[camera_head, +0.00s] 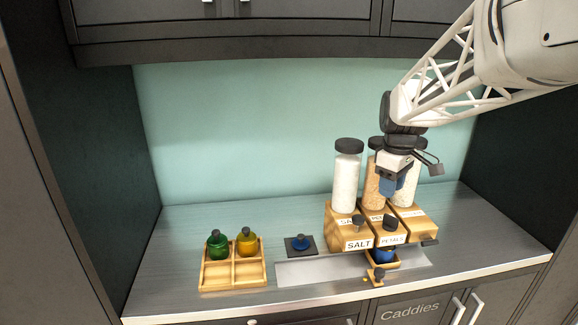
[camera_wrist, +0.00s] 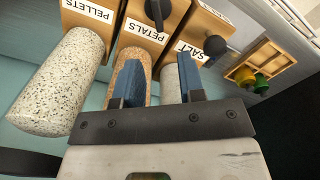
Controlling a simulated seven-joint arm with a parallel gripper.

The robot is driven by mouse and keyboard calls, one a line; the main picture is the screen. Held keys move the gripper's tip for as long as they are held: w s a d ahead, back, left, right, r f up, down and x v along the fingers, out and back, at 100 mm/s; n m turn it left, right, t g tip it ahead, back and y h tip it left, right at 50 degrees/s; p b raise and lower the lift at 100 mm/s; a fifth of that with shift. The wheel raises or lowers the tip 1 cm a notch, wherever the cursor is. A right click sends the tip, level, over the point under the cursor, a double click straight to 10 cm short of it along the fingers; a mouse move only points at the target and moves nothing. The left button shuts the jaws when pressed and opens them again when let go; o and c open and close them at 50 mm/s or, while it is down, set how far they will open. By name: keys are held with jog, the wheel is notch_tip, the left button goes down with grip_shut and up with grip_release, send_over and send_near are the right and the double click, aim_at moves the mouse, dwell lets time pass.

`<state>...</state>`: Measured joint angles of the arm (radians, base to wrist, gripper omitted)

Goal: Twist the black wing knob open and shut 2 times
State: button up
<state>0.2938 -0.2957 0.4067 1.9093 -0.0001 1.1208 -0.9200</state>
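Three dispensers stand side by side, labelled SALT, PETALS and PELLETS, each a clear cylinder on a wooden block. A black knob sits on the front of the SALT block (camera_head: 358,221) and another black knob on the PETALS block (camera_head: 390,223). The wrist view shows the PETALS knob (camera_wrist: 157,10) and the SALT knob (camera_wrist: 199,55). I cannot tell which is the wing knob. My gripper (camera_head: 389,189) is over the PETALS dispenser, above its knob. In the wrist view its blue fingers (camera_wrist: 160,62) are apart, with nothing held between them.
A wooden caddy (camera_head: 233,284) at left holds a green bottle (camera_head: 217,246) and a yellow bottle (camera_head: 246,243). A blue-and-black item (camera_head: 300,243) sits on a dark pad.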

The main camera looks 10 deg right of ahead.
jog(key=shift+r, duration=1.55)
jog(key=shift+r, duration=0.1)
jog(key=shift+s+a+r, duration=0.15)
jog(key=shift+s+r, duration=0.3)
jog(key=shift+r, duration=0.35)
jog(key=shift+s+a+r, duration=0.15)
jog(key=shift+s+r, duration=0.35)
jog(key=shift+r, duration=0.3)
jog(key=shift+s+a+r, duration=0.15)
jog(key=shift+s+r, duration=0.3)
jog(key=shift+r, duration=0.35)
jog(key=s+a+f+m+t, duration=0.1)
jog(key=s+a+f+m, duration=0.1)
jog(key=s+a, duration=0.3)
jog(key=s+a+f+m, duration=0.3)
jog(key=s+a+f, duration=0.2)
jog(key=s, duration=0.5)
jog(key=s+a+f+m+t, duration=0.1)
jog(key=s+a+f+m, duration=0.1)
jog(key=s+a+f, duration=0.2)
jog(key=s+a, duration=0.1)
jog(key=s, duration=0.2)
jog(key=shift+s+f+t, duration=0.15)
jog(key=shift+f+t, duration=0.1)
jog(key=shift+t, duration=0.05)
jog(key=shift+a, duration=0.1)
dwell(1.4)
